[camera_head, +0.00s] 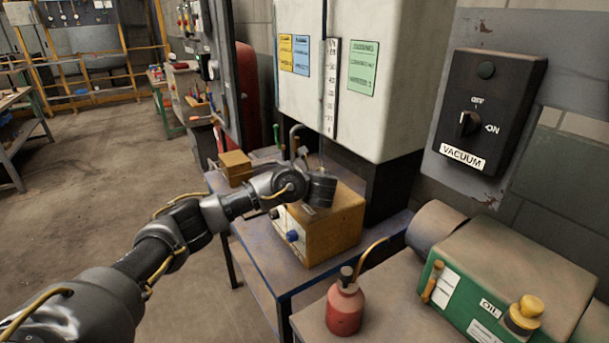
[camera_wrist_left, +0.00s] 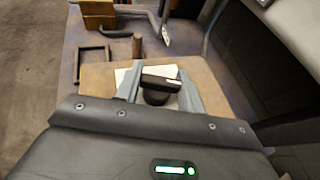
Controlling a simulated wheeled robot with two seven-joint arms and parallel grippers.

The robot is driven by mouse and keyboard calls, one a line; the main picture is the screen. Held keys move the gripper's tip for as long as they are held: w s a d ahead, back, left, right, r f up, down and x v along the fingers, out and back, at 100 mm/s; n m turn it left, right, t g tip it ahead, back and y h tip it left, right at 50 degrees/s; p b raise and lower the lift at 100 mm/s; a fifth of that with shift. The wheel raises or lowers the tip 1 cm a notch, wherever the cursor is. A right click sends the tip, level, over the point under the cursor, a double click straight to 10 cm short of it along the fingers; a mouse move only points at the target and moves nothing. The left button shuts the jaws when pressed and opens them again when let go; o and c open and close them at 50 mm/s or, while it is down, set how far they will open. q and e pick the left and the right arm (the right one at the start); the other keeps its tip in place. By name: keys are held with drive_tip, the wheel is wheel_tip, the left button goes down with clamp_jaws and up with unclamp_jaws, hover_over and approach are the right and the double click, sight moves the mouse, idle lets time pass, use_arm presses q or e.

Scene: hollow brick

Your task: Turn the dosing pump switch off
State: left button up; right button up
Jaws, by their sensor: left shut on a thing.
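A tan-orange box (camera_head: 335,228) stands on the blue metal table, with a blue knob (camera_head: 292,237) and a dark knob (camera_head: 274,213) on its front side. My left gripper (camera_head: 315,205) is at the top of this box; its fingers are mostly hidden in the head view. In the left wrist view my left gripper (camera_wrist_left: 158,90) is shut on a black switch knob (camera_wrist_left: 160,77) with a pale mark on its right end. The knob sits over a white label on the box and lies roughly crosswise in that view. The label's wording is hidden. My right gripper is not in view.
A black VACUUM switch (camera_head: 490,108) is on the wall panel at right. A white cabinet (camera_head: 390,70) rises behind the box. A red bottle (camera_head: 345,305) and a green OIL unit (camera_head: 490,290) stand at front right. A small wooden block (camera_head: 235,165) lies behind left.

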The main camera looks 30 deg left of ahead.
use_arm(q)
drive_tip(key=shift+d+r+n+g+y+p, duration=0.1)
drive_tip(key=shift+n+g+y+p, duration=0.3)
drive_tip(key=shift+n+g+y, duration=0.4)
drive_tip(key=shift+n+g+y+p, duration=0.3)
drive_tip(key=shift+n+g+y, duration=0.1)
drive_tip(key=shift+n+g, duration=0.25)
drive_tip(key=shift+n, duration=0.25)
drive_tip(key=shift+n+g+y+p, duration=0.3)
drive_tip(key=shift+n+g+y, duration=0.1)
drive_tip(key=shift+n+g, duration=0.15)
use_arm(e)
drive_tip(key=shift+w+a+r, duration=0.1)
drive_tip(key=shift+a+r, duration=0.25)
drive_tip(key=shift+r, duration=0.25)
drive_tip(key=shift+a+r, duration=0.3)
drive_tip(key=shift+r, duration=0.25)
use_arm(q)
drive_tip(key=o, duration=1)
